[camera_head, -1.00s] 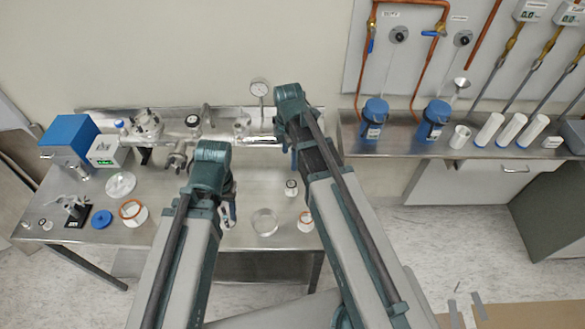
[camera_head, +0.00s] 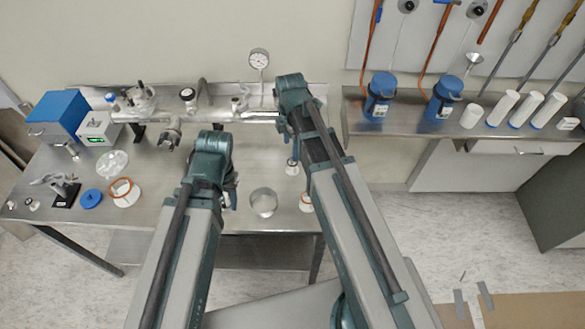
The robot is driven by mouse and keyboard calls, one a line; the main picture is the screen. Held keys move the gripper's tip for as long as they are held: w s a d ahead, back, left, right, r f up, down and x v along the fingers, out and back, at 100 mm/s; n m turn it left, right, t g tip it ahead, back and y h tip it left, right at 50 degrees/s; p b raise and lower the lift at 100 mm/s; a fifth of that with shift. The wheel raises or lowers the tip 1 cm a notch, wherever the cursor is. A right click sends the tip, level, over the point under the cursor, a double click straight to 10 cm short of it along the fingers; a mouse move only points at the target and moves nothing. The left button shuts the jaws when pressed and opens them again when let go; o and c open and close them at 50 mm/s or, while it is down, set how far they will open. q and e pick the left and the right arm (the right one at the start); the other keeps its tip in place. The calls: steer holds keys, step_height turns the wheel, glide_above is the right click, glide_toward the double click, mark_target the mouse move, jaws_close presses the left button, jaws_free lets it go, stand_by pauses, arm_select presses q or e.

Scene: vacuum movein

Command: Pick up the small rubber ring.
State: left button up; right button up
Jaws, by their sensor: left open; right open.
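An orange-red ring (camera_head: 121,187) sits around the top of a white cup on the left part of the steel bench. A smaller orange-red ring (camera_head: 306,199) shows on another white piece near the bench's front edge, partly behind my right arm. I cannot tell which is the small rubber ring. My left gripper (camera_head: 230,194) is open above the bench, left of a metal cup, apart from both rings and partly hidden by its wrist. My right gripper (camera_head: 287,132) is open near the back pipe, mostly hidden by its own arm.
The steel bench (camera_head: 150,222) holds a blue box (camera_head: 57,117), a white scale (camera_head: 98,128), a blue lid (camera_head: 91,198), a glass dish (camera_head: 112,163) and a metal cup (camera_head: 263,203). Metal pipework with a gauge (camera_head: 259,60) runs along the back. A shelf (camera_head: 400,125) with blue bottles stands right.

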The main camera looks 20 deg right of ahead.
arm_select(q)
steer(key=shift+f, duration=0.3)
arm_select(e)
steer(key=shift+f, duration=0.3)
arm_select(q)
step_height(320, 180, down, 5)
steer(key=b, duration=0.5)
steer(key=shift+f, duration=0.1)
arm_select(e)
steer(key=f, duration=0.5)
steer(key=shift+d+f, duration=0.1)
steer(key=shift+d, duration=0.15)
arm_select(q)
steer(key=shift+f+b, duration=0.2)
steer(key=shift+b, duration=0.15)
arm_select(e)
steer(key=shift+f, duration=0.2)
steer(key=c, duration=1.2)
arm_select(q)
steer(key=shift+r, duration=0.15)
arm_select(e)
steer(key=shift+r, duration=0.15)
